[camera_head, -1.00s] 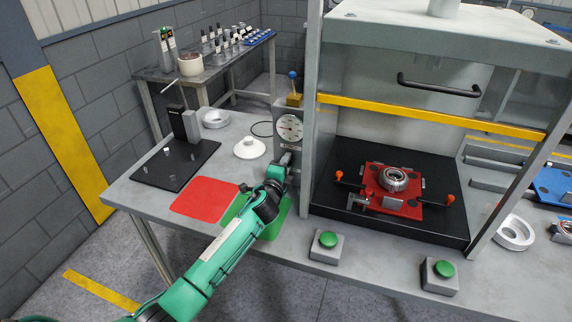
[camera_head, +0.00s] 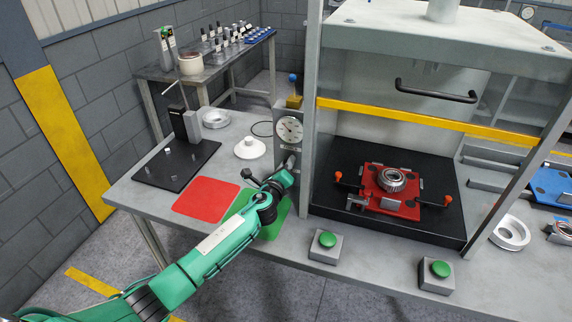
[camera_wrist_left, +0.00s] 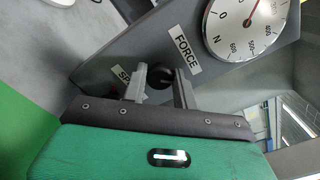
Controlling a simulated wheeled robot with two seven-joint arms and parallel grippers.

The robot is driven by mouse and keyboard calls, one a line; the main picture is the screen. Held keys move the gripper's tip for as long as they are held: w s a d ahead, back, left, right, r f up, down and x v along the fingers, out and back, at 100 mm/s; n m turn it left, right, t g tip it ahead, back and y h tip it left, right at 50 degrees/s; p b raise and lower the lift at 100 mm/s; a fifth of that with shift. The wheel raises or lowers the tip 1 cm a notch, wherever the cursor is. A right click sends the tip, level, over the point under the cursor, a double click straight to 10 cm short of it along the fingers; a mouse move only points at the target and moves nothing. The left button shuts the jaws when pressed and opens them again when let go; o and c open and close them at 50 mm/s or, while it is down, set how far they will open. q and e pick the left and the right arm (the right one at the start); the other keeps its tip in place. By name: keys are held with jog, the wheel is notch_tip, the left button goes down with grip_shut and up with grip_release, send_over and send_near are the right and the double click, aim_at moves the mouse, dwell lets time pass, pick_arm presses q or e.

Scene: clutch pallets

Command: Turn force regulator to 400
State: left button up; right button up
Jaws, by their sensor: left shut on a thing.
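The force regulator is a dark round knob (camera_wrist_left: 160,77) on the grey panel, below the FORCE label (camera_wrist_left: 187,54) in the wrist view. My left gripper (camera_wrist_left: 160,84) is shut on the knob, one finger on each side. In the head view the left gripper (camera_head: 290,166) reaches the grey panel below the round white gauge (camera_head: 289,130) and hides the knob. The gauge (camera_wrist_left: 246,24) is cut off at the top of the wrist view. Its red needle slants up and right, away from the 400 mark at lower right. My right gripper is not in view.
The press frame (camera_head: 313,150) stands right of the panel, with a red fixture (camera_head: 372,181) inside. Green-topped button boxes (camera_head: 326,244) sit at the front edge. A red mat (camera_head: 206,199), a green mat (camera_head: 277,222) and a white round part (camera_head: 250,148) lie left.

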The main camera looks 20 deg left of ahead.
pick_arm(q)
jog(key=shift+f, duration=0.1)
dwell(0.5)
jog(key=o, duration=1)
jog(key=shift+c, duration=0.2)
jog(key=shift+s, duration=0.15)
jog(key=s+b, duration=0.1)
jog(key=s, duration=1.2)
jog(key=shift+s+a+b, duration=0.2)
jog(key=shift+s+b, duration=0.1)
jog(key=shift+b, duration=0.05)
